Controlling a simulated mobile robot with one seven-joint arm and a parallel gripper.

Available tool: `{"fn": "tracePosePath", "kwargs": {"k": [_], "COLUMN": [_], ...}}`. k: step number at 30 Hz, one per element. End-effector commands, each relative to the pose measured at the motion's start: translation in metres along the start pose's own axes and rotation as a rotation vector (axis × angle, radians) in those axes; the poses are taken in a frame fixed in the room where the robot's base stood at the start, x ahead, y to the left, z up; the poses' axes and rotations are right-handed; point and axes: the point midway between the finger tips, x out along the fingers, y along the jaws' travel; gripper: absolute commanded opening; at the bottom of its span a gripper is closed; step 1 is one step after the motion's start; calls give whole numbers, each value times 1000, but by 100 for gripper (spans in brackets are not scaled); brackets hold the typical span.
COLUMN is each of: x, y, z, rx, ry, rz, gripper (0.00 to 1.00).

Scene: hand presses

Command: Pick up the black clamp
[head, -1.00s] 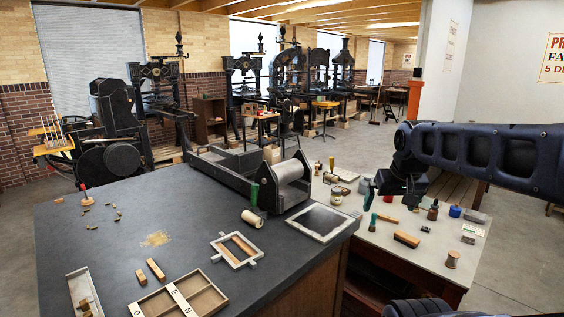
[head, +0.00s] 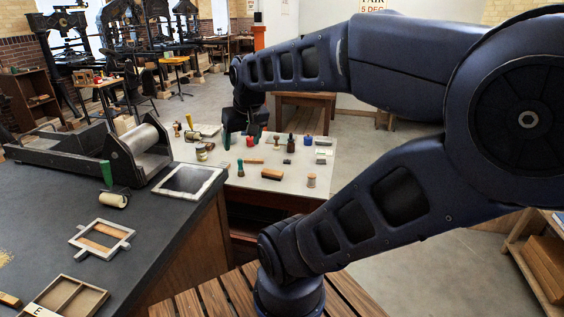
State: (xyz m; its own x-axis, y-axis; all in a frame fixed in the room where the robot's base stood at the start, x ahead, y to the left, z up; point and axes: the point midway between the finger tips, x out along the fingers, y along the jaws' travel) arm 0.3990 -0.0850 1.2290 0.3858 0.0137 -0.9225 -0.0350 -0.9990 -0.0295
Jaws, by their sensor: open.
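I cannot surely pick out a black clamp among the small things on the pale-topped table (head: 214,158); it may be hidden behind my gripper or too small to tell. A small dark upright thing (head: 291,144), which looks like a bottle, stands near the table's middle. My gripper (head: 246,133) points down above the far left part of this table, left of the dark thing. It is open, and I see nothing held in it. Its fingertips are small and dark, and they partly cover what lies behind them.
Near my gripper are a red pot (head: 249,142), a green-handled tool (head: 240,168), a brush (head: 271,174), a spool (head: 311,181) and a blue pot (head: 308,140). The dark bench (head: 150,215) with a roller press (head: 135,155) stands at left.

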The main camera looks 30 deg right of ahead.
Motion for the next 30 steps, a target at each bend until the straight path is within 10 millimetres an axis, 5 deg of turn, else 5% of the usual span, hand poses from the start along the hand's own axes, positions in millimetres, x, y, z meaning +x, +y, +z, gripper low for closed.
{"fn": "tracePosePath", "kwargs": {"k": [14,30], "x": [49,146], "y": [44,126], "z": [-111,-212], "rx": [261,557], "ry": [-42,-66], "rz": [-30,31], "gripper": [69,69]}}
